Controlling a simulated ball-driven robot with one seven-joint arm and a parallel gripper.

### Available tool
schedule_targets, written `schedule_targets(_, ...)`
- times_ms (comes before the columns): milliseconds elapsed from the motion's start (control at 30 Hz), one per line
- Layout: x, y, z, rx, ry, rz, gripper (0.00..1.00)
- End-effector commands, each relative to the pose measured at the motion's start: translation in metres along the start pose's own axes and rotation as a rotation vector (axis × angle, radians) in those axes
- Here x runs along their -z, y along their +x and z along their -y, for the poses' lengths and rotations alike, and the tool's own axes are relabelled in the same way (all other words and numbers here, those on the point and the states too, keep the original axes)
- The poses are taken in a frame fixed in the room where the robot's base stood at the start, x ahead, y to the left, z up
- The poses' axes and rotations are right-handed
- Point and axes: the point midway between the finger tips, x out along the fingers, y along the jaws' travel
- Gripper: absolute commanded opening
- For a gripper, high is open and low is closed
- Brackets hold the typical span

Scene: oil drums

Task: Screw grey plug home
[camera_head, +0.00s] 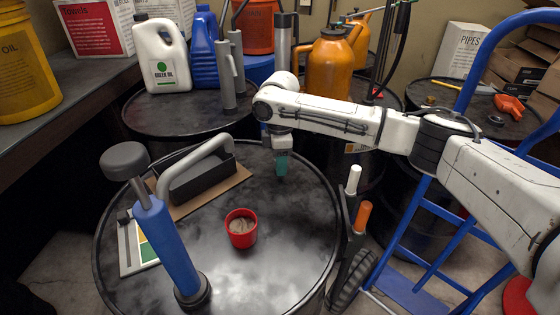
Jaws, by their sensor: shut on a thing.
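My gripper (282,164) points straight down over the far side of the nearest black drum (285,230). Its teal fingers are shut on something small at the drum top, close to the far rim. The grey plug is not visible apart from the fingers; it is hidden at the fingertips, and I cannot see its thread or the hole. The white arm reaches in from the right.
On the same drum stand a red cup (241,229) with brown contents, a blue-handled pump (162,245) and a dark tool with a grey handle (203,175) on cardboard. Jugs (165,60) stand on the drum behind. A blue hand truck (420,225) is at right.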

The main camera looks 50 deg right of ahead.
Motion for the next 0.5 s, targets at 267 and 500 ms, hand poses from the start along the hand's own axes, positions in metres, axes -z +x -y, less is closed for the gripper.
schedule_targets(267,0.0009,-0.0045,0.0015,0.005,0.079,-0.002,0.1)
schedule_targets(500,0.0013,-0.0058,0.0024,0.008,0.382,-0.002,0.1)
